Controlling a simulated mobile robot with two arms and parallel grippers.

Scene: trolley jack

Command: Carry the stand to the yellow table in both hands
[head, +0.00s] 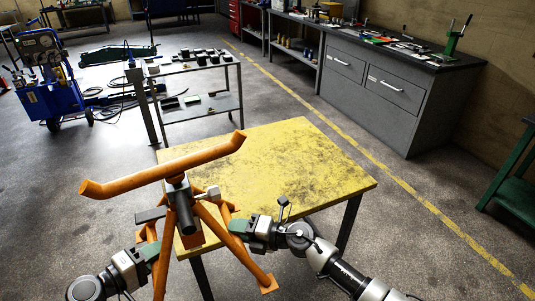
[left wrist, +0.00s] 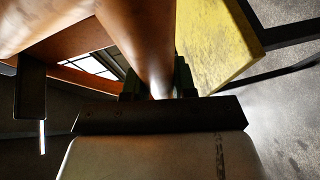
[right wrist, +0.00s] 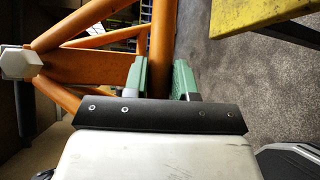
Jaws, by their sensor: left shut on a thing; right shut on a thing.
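The orange stand (head: 165,178) has a long top bar with upturned ends, a dark centre post and splayed legs. It is upright in the head view, in front of the near left part of the yellow table (head: 300,165). My left gripper (head: 152,250) is shut on one orange leg, which also shows in the left wrist view (left wrist: 140,35). My right gripper (head: 238,228) is shut on another leg, seen between the green fingers in the right wrist view (right wrist: 162,35). The stand hides the table's left corner. One foot (head: 268,285) shows below the tabletop's near edge.
The visible tabletop is bare. A grey shelf trolley (head: 200,103) with small parts stands behind the table. A blue wheeled unit (head: 45,95) is at the left. A grey workbench (head: 375,90) lines the right wall, and a green bench (head: 510,185) stands at the right edge.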

